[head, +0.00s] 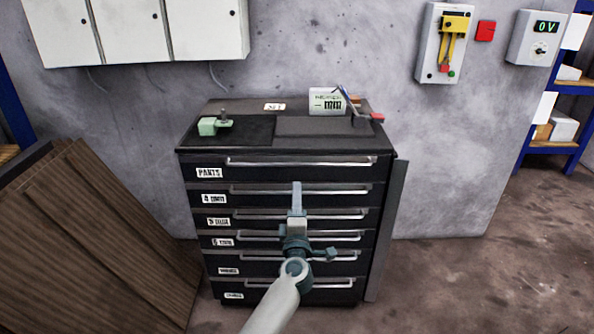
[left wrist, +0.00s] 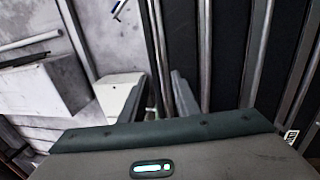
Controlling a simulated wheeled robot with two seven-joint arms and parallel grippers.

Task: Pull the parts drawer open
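The parts drawer (head: 270,174) is the top drawer of a black cabinet, with a white PARTS label (head: 208,173) at its left. It looks shut, flush with the drawers below. Its long metal handle (head: 302,161) runs across the front. My left gripper (head: 297,187) points at the cabinet front, its tips overlapping the second drawer in the head view. In the left wrist view its two fingers (left wrist: 160,98) stand apart, with a metal bar showing in the gap. I cannot tell whether that bar lies between the fingers or beyond them. My right gripper is not in view.
Several more labelled drawers with similar handles (head: 300,190) lie below. On the cabinet top are a green device (head: 213,125) and a white box (head: 327,101). Brown boards (head: 95,235) lean at the left. A blue shelf (head: 560,145) stands right; the floor before it is clear.

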